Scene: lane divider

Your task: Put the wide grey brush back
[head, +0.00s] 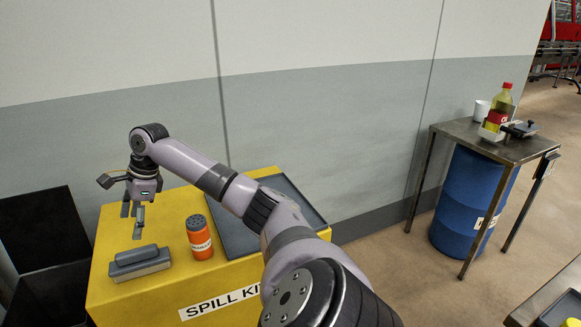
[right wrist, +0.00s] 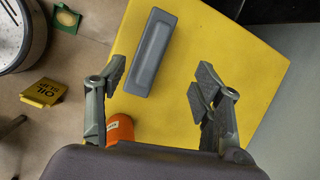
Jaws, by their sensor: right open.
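The wide grey brush (head: 140,264) lies on the left front of the yellow spill kit box (head: 240,272), with its raised handle on top. My right gripper (head: 132,215) hangs above the box, behind and above the brush, open and empty with its fingers pointing down. In the right wrist view the brush (right wrist: 150,52) lies ahead of the open fingers (right wrist: 160,85), nearer the left finger and not between the pads. A dark grey tray (head: 285,186) lies on the right of the box top, partly hidden by my right arm. My left gripper is not in view.
An orange canister (head: 200,240) stands on the box right of the brush, and its side shows near the left finger in the right wrist view (right wrist: 121,129).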

